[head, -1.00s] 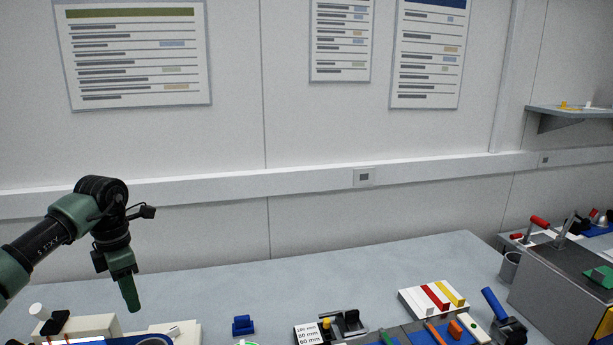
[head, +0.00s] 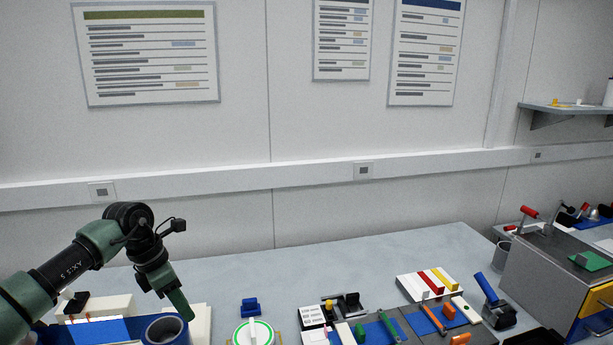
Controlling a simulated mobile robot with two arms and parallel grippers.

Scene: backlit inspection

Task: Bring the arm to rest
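My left gripper (head: 180,302) hangs at the lower left of the head view, at the end of my dark green and black arm. Its fingers point down and slightly right, just above and beside a blue ring-shaped cup (head: 165,330). They are seen edge-on, so I cannot tell whether they are open or shut. Nothing clearly shows between them. My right gripper is not in view.
The grey table (head: 360,253) is bare along its back. A round white and green dial (head: 253,333), a blue block (head: 250,307), a white tray with red and yellow bars (head: 430,285) and a grey cabinet (head: 560,275) stand on it. White blocks (head: 100,305) lie near my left arm.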

